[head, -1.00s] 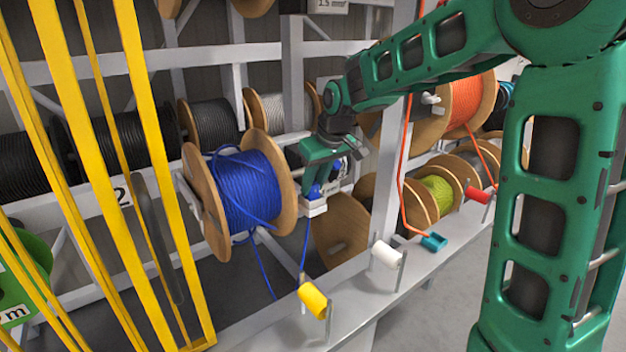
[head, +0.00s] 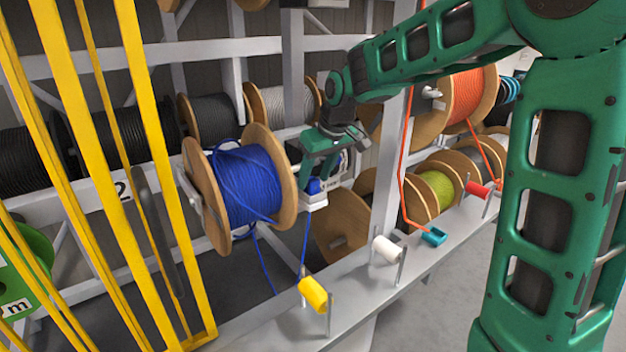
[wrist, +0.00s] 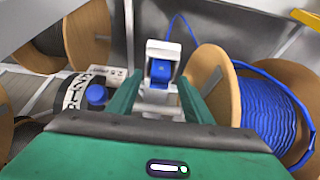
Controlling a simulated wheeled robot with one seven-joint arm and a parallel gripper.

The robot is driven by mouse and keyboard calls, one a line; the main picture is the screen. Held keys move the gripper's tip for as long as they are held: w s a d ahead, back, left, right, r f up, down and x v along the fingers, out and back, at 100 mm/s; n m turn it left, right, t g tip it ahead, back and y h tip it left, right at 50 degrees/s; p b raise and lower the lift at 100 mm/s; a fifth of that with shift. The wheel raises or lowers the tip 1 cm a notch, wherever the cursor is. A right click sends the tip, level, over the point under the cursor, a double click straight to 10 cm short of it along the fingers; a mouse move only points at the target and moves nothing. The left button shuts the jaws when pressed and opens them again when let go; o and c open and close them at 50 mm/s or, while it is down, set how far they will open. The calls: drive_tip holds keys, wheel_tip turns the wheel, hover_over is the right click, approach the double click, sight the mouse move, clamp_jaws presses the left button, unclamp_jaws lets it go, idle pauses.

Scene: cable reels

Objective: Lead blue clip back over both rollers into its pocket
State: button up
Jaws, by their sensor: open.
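The blue clip (wrist: 161,71) sits in a small white holder (wrist: 163,48), between the two fingers of my gripper (wrist: 160,88) in the wrist view. My gripper is open, with one finger on each side and no clear grip on the clip. In the head view my gripper (head: 319,178) is just right of the blue cable reel (head: 246,186), over the white holder (head: 313,201). Blue cable hangs from there toward the yellow roller (head: 313,294). The white roller (head: 385,249) stands farther right on the ledge. Whether the cable touches the rollers is unclear.
Yellow bars (head: 145,130) stand at left.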

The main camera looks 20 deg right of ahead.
drive_tip(key=v, duration=0.9)
drive_tip(key=shift+r, duration=0.25)
drive_tip(key=shift+d, duration=0.1)
drive_tip(key=s+d+f+m+g+h, duration=0.1)
drive_tip(key=s+d+f+m, duration=0.15)
drive_tip(key=s+d, duration=0.4)
drive_tip(key=s+d+f+m+g, duration=0.1)
drive_tip(key=s+d+f+m, duration=0.15)
drive_tip(key=s+d, duration=0.4)
drive_tip(key=s+d+f+m+g, duration=0.1)
drive_tip(key=s+f, duration=0.3)
drive_tip(key=s, duration=0.7)
drive_tip(key=s+d+f+m+g, duration=0.1)
drive_tip(key=s+f+m, duration=0.3)
drive_tip(key=s, duration=0.7)
drive_tip(key=shift+d+f+g, duration=0.3)
drive_tip(key=shift+d+f, duration=0.15)
drive_tip(key=shift+f, duration=0.2)
drive_tip(key=shift+w+f, duration=0.25)
drive_tip(key=shift+w, duration=0.45)
